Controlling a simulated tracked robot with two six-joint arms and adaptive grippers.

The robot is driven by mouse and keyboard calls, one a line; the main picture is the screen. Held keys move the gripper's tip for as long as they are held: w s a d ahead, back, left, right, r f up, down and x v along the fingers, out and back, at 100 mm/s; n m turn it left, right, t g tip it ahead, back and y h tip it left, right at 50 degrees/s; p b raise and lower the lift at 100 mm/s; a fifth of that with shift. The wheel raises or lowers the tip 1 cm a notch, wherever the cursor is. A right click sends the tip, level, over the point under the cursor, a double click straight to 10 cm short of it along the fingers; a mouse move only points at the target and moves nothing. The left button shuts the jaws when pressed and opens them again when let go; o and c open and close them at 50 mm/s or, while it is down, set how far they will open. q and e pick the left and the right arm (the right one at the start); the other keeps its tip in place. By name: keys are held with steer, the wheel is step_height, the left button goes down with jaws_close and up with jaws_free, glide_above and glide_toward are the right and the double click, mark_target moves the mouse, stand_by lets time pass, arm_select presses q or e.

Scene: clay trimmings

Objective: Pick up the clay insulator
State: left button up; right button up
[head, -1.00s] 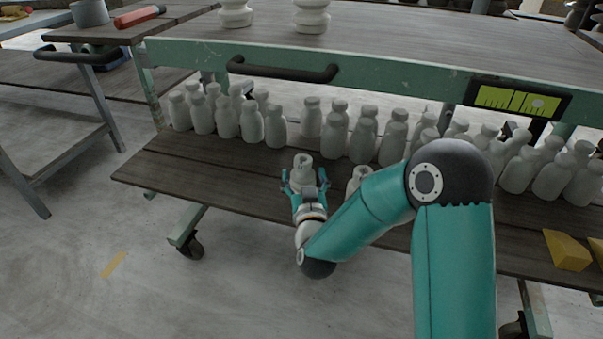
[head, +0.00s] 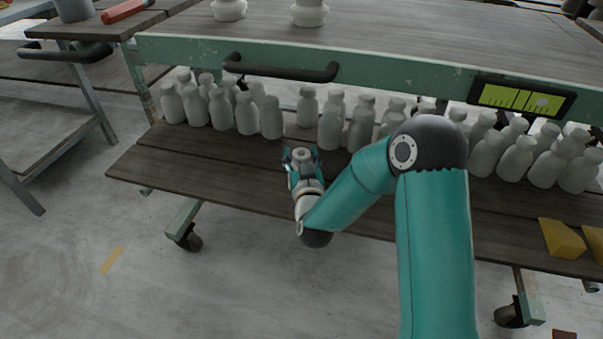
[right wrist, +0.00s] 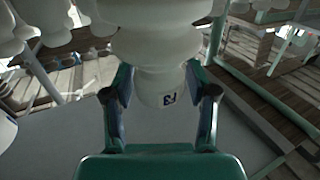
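The clay insulator (head: 301,153) is pale and ribbed. It sits between the fingers of my right gripper (head: 301,158) at the front part of the lower wooden shelf in the head view. In the right wrist view the insulator (right wrist: 160,62) fills the upper middle, with a small dark-marked label on its narrower end. The fingers of my right gripper (right wrist: 160,88) lie against it on both sides. My gripper and wrist hide its lower part in the head view, and I cannot tell whether it is clear of the shelf. My left gripper is not in view.
Several pale insulators (head: 333,125) stand in rows behind on the lower shelf (head: 190,165). The cart's green rail and black handle (head: 280,70) are above. Yellow blocks (head: 561,238) lie at the right. The shelf's left front is clear.

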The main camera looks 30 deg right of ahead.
jaws_close()
steer(key=shift+r, duration=0.15)
